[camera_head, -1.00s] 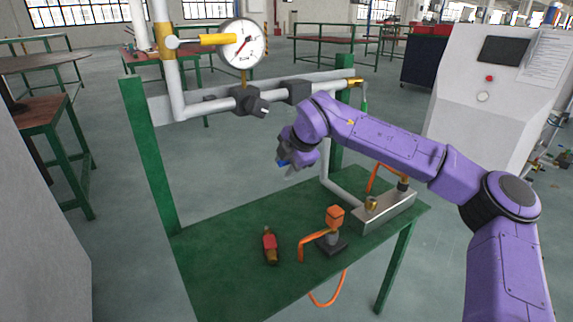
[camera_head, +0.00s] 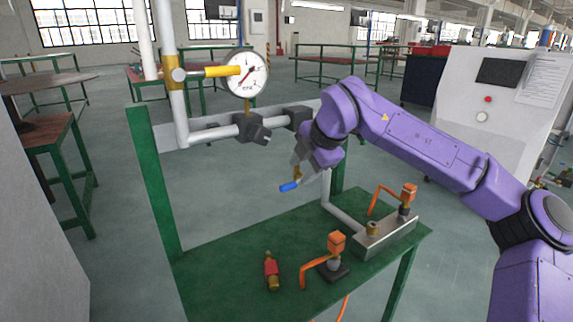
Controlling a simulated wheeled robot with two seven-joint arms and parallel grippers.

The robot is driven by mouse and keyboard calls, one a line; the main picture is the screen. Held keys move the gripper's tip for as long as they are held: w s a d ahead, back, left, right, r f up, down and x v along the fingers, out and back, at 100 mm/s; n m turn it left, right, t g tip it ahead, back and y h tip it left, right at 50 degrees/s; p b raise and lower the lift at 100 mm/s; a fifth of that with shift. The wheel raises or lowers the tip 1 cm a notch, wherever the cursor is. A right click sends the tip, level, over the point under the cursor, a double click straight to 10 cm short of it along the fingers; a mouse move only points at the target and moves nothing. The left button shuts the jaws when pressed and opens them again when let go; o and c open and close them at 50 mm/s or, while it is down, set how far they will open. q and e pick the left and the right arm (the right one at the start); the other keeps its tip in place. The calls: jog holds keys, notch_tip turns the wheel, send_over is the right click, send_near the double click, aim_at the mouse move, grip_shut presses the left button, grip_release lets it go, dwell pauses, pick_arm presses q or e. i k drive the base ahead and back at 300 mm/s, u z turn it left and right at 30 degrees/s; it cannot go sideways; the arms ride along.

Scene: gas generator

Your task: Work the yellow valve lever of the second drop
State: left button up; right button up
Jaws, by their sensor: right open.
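A yellow lever (camera_head: 222,71) extends right from a brass valve (camera_head: 174,73) on the white vertical pipe at upper left. Its end lies in front of the edge of the round pressure gauge (camera_head: 247,74). My right gripper (camera_head: 299,160) is open and hangs below the horizontal pipe, to the lower right of the gauge and apart from the yellow lever. A blue lever (camera_head: 289,187) with a brass part shows just below the gripper's fingers. I cannot tell whether they touch. My arm hides the right end of the pipe. My left gripper is out of view.
Dark clamps (camera_head: 251,129) sit on the pipe. A grey console (camera_head: 500,105) stands at right.

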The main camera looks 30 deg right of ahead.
aim_at(177, 74)
jog(key=k, duration=1)
